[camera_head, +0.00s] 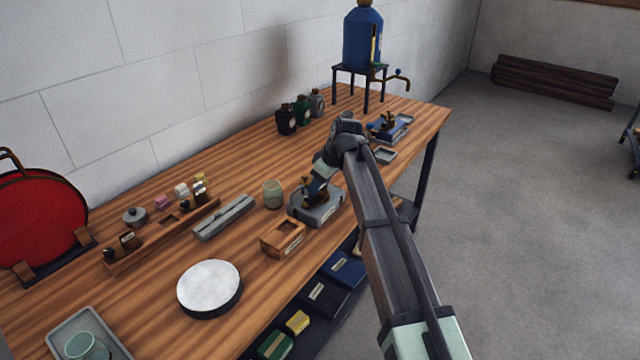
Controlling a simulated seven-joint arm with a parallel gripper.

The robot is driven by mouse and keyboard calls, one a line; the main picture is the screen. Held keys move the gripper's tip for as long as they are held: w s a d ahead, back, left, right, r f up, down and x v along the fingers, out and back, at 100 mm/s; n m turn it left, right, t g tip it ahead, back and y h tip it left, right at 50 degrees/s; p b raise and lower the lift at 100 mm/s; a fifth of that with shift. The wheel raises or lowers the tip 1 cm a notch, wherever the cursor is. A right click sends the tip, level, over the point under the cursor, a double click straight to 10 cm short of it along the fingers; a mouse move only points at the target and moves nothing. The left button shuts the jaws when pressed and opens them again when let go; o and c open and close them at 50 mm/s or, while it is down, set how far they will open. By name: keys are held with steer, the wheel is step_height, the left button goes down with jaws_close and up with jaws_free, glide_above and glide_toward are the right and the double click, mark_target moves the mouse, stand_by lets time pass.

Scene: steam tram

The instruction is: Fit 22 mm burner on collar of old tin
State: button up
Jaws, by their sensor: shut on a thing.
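My gripper (316,187) points down over a squat grey tin (327,212) with a pale label, near the middle of the bench. It is shut on a small dark brass burner (308,183), largely hidden by the fingers. Dark brass parts show at the top of the grey tin, right under the gripper; I cannot tell whether the burner touches the collar or is seated on it. A blue tin (378,132) with a brass fitting on top stands farther back to the right. The frame does not show which tin is the old one, nor the burner's size.
A wooden box (283,238), glass jar (272,194) and grey case (224,218) stand near the grey tin. A wooden rack (160,238) holds small parts. A white round pad (209,287) lies in front. Bottles (302,112) and a blue drum (362,40) stand behind.

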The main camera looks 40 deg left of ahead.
steer(key=shift+f, duration=0.45)
stand_by(0.8)
steer(key=o, duration=1.2)
steer(key=v, duration=1.4)
steer(key=shift+f, duration=0.15)
